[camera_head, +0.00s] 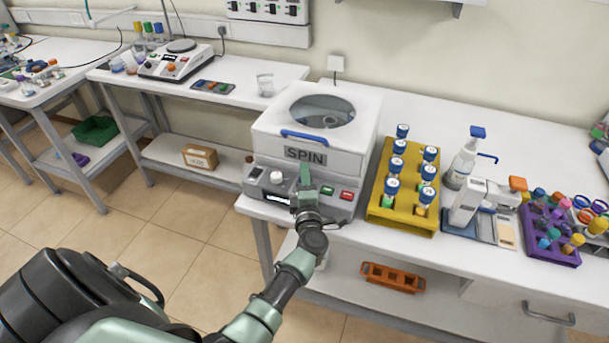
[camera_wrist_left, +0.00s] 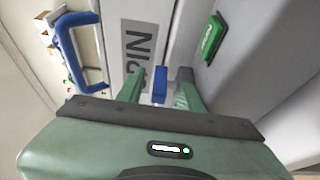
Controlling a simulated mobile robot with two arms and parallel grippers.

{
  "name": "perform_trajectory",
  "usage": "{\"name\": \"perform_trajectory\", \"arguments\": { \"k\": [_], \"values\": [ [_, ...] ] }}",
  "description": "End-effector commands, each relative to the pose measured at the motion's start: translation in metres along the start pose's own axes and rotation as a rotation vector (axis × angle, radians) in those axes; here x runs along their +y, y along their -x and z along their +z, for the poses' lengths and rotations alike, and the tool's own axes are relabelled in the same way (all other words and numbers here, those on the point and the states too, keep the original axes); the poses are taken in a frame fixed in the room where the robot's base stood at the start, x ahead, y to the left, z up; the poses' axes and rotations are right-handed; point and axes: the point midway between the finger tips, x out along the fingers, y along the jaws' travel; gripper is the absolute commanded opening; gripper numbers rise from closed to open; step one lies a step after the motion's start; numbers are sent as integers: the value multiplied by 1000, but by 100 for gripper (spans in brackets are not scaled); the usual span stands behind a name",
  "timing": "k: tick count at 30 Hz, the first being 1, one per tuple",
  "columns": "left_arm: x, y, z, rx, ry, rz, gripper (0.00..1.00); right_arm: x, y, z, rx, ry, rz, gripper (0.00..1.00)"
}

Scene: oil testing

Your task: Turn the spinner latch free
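The spinner (camera_head: 315,122) is a white box labelled SPIN with a round window and a blue handle (camera_head: 304,135) on its lid. In the left wrist view the blue handle (camera_wrist_left: 72,50) is at upper left. A small blue latch (camera_wrist_left: 160,84) shows below the SPIN label, between the fingers of my left gripper (camera_wrist_left: 161,78). The fingers stand on both sides of it with a visible gap, so the gripper looks open around it. In the head view my left gripper (camera_head: 306,178) is at the spinner's front and hides the latch. My right gripper is out of view.
A green button (camera_head: 327,191) and a red button (camera_head: 347,195) sit on the front panel, right of the gripper. A yellow rack (camera_head: 402,223) with blue-capped tubes stands close to the right. A spray bottle (camera_head: 464,160) is farther right.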

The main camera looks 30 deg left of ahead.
Motion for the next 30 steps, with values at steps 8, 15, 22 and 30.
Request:
{"name": "perform_trajectory", "arguments": {
  "k": [8,15,22,30],
  "values": [
    [-3,49,0,1,3,-3,36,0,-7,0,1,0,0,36],
    [-1,68,0,1,-1,-1,36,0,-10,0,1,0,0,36],
    [0,68,0,0,0,0,36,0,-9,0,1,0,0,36],
    [0,68,1,-1,-1,0,36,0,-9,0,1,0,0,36]
  ]
}}
